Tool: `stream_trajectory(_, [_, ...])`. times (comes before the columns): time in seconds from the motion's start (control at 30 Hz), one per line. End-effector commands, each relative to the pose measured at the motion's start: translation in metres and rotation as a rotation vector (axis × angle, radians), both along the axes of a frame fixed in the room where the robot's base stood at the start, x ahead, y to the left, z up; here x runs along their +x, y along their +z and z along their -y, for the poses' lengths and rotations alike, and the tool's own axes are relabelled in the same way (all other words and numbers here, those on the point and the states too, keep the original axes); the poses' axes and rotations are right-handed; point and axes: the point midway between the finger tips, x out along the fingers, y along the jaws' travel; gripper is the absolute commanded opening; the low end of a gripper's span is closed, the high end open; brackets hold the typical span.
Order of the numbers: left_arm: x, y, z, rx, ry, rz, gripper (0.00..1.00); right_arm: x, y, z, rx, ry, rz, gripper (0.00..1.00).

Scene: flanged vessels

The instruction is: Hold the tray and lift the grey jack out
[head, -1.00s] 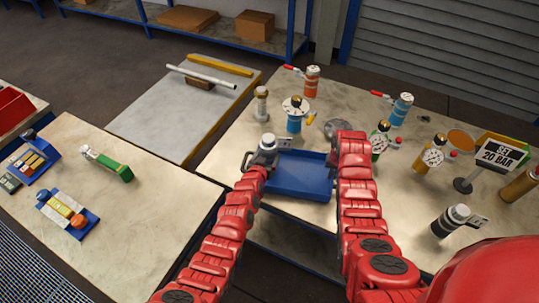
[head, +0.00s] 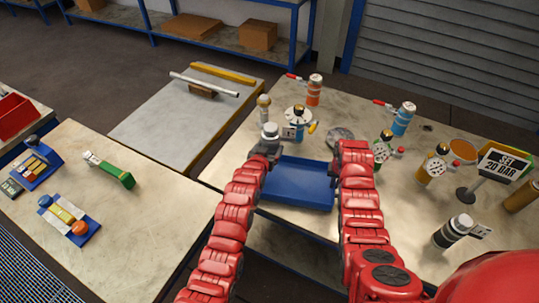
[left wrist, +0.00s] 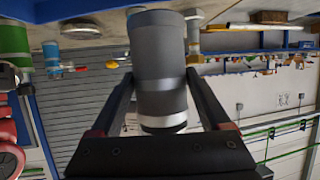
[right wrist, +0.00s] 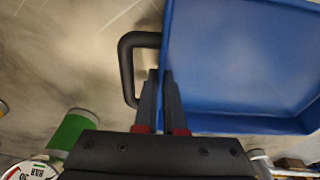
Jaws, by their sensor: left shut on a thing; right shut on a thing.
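The grey jack (head: 269,132), a grey cylinder with a white top, is in my left gripper (head: 264,151) above the far left corner of the blue tray (head: 298,186). In the left wrist view the grey jack (left wrist: 158,65) stands between the two fingers, close against them. The tray's visible floor is empty. My right gripper (right wrist: 159,85) is shut at the tray's side, where the black handle (right wrist: 128,68) joins the blue wall (right wrist: 182,60). I cannot tell if it grips the handle or the rim. In the head view my right arm hides that grip.
Behind the tray stand a blue jack with a white wheel (head: 298,120), a pale post (head: 264,106) and a grey disc (head: 340,137). The side table (head: 150,220) has free room.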

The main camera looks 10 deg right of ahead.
Motion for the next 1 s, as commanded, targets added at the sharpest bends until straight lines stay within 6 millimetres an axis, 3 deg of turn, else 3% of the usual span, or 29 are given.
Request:
stream_trajectory(0.37, [0.0004,0.0084,0.0002,-0.002,0.0,0.004,0.0,-0.0004,-0.0003,-0.0003,0.0,0.0,-0.001,0.0])
stream_trajectory(0.4, [0.0004,0.0084,0.0002,-0.002,0.0,0.004,0.0,-0.0004,-0.0003,-0.0003,0.0,0.0,-0.001,0.13])
stream_trajectory(0.57, [0.0004,0.0084,0.0002,-0.002,0.0,0.005,0.0,-0.0002,-0.0001,-0.0003,0.0,0.0,-0.001,0.41])
stream_trajectory(1.0, [0.0003,0.0085,0.0002,-0.002,0.0,0.005,0.0,-0.0003,0.0071,-0.0001,-0.001,0.0,0.002,0.42])
